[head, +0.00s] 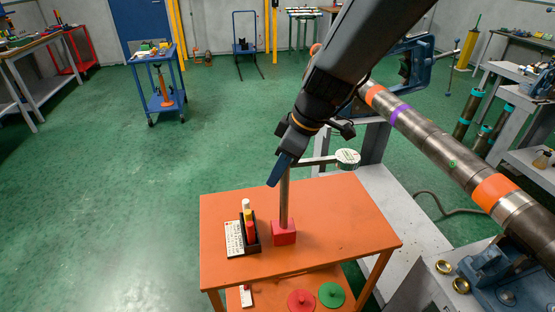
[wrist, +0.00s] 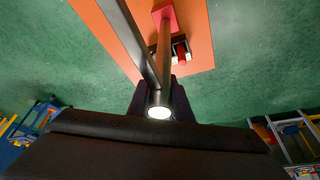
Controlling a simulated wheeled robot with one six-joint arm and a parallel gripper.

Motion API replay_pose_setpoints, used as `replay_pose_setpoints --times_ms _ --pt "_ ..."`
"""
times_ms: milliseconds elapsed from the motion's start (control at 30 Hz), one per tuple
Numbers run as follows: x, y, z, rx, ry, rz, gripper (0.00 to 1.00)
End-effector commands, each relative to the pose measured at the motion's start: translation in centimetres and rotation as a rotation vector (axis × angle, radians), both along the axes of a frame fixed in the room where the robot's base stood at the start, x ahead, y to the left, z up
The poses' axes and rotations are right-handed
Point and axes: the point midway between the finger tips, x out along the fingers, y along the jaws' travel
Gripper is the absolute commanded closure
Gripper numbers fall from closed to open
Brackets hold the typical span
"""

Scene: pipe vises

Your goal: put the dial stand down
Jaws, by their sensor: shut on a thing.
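The dial stand (head: 284,205) has a red block base, a grey upright post and a side arm with a round white dial (head: 348,158). My gripper (head: 286,168) is shut on the upper part of the post. The stand is upright, with its base at the orange table's (head: 335,225) top near the middle; I cannot tell whether it touches or hovers just above. In the wrist view the post (wrist: 164,60) runs from between my fingers (wrist: 160,100) to the red base, and the side arm runs to the upper left. The dial is outside the wrist view.
A black holder (head: 252,243) with red, yellow and white-topped markers and a white card (head: 234,238) stand just left of the base. The tabletop right of the base is clear. A long banded pipe (head: 430,150) lies in vises to the right.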

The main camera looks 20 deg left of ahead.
Motion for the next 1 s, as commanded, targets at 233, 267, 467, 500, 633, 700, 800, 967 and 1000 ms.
replay_pose_setpoints --times_ms 233,267,467,500,633,700,800,967,1000 --pt "0.13 0.11 0.03 0.003 -0.004 -0.001 1.00" --pt "0.13 0.11 0.01 0.003 -0.004 -0.001 1.00" --pt "0.03 0.04 -0.38 0.001 -0.001 0.001 0.77" --pt "0.02 0.03 -0.35 0.001 -0.001 0.001 0.70" --pt "0.03 0.03 -0.34 0.001 -0.001 0.001 0.63" --pt "0.03 0.03 -0.34 0.001 -0.001 0.000 0.63" --pt "0.03 0.03 -0.34 0.001 -0.001 0.000 0.63" --pt "0.00 0.03 0.03 0.001 -0.001 0.000 0.63" --pt "0.12 -0.10 0.39 0.003 -0.004 -0.001 0.63"
